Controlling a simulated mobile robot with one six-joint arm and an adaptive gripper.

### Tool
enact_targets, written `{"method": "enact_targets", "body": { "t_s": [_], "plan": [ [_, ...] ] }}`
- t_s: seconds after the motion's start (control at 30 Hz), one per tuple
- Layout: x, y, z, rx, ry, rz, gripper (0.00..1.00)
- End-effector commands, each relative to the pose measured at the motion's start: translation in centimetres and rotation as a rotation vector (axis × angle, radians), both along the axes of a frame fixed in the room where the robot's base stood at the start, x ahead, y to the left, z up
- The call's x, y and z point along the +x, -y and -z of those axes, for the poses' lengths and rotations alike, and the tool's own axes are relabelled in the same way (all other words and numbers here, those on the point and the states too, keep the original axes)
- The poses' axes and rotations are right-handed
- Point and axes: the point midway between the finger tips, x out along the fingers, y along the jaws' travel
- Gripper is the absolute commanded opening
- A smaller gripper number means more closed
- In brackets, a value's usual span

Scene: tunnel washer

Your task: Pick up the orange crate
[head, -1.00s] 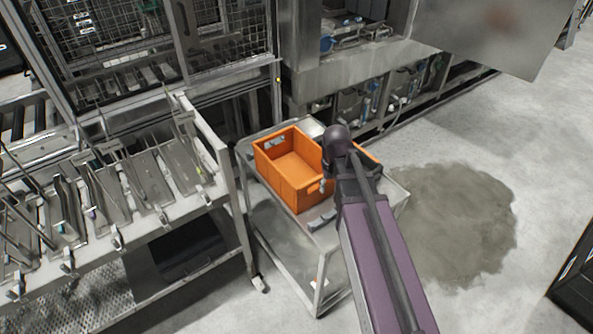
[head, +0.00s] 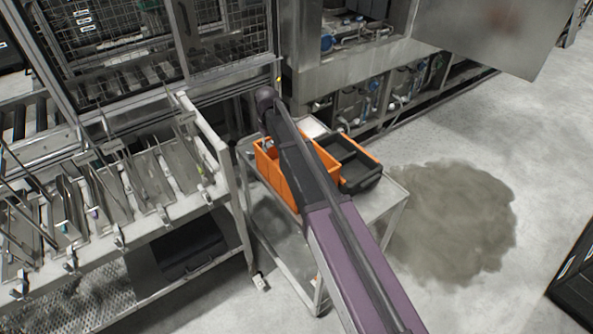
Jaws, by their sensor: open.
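The orange crate (head: 277,180) stands on a grey metal cart (head: 386,205).
A black tray or bin with orange edges (head: 352,165) is right of the crate on the cart. A metal rack with slanted plates (head: 150,185) stands close on the left. Washer machinery (head: 340,70) is behind. Open floor with a dark wet-looking patch (head: 455,220) lies right.

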Motion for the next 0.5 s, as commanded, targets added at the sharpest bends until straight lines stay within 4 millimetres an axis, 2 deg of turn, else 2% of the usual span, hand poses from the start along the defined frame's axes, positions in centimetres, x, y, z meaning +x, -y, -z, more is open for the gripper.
{"method": "enact_targets", "body": {
  "t_s": [0.27,0.5],
  "plan": [
    [0.0,0.1,0.7,0.000,0.000,0.002,0.51],
    [0.0,0.1,2.4,0.000,0.000,0.002,0.51]
  ]
}}
